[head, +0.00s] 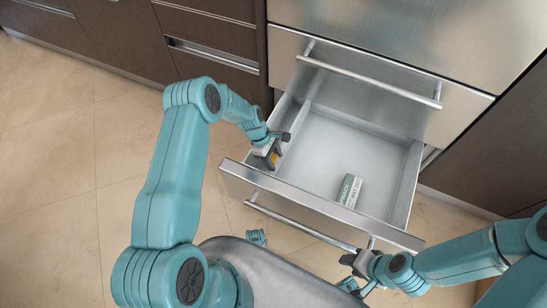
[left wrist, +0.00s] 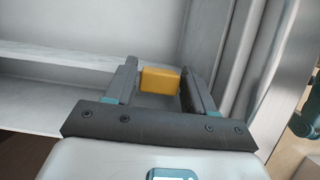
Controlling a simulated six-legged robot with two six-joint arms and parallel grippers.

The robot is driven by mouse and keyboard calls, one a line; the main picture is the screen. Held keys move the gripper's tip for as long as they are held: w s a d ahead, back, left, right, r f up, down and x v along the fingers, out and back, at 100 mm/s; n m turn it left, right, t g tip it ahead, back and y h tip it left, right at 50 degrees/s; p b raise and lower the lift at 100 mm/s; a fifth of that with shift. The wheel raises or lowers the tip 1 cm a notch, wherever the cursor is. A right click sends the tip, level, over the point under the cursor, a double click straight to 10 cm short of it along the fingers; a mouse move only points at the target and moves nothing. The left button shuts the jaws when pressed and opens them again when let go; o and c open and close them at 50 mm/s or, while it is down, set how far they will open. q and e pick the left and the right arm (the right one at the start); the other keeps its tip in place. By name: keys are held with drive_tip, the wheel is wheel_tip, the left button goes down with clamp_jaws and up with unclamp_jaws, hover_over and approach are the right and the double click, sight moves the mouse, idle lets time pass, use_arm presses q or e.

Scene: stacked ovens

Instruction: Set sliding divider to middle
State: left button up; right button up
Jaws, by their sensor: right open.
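A metal drawer (head: 300,196) stands pulled out below the oven front. A thin pale divider (head: 292,126) runs front to back inside it, close to the left wall. It leaves a narrow strip on the left and a wide bay on the right. My left gripper (head: 273,155) reaches down into the front left of the drawer. Its fingers (left wrist: 160,80) close on a small yellow block, whose face (left wrist: 160,80) fills the gap between them. Whether the block is joined to the divider is hidden. My right gripper (head: 358,265) is open, outside the drawer near its front right.
A small green and white box (head: 349,190) lies in the wide bay, towards the front. A bar handle (head: 300,228) runs along the drawer front. Another handle (head: 370,78) juts out above. Dark cabinets (head: 205,40) stand to the left, with open tiled floor before them.

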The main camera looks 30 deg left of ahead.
use_arm(q)
clamp_jaws()
drive_tip(key=w+d+b, duration=0.1)
drive_tip(key=d, duration=1.9)
drive_tip(key=shift+d, duration=0.2)
drive_tip(key=shift+w, duration=0.1)
drive_tip(key=shift+o, duration=2.2)
unclamp_jaws()
drive_tip(key=shift+d, duration=0.1)
drive_tip(key=p+v, duration=0.4)
drive_tip(key=v, duration=1.2)
drive_tip(key=shift+a, duration=0.25)
drive_tip(key=shift+r, duration=0.15)
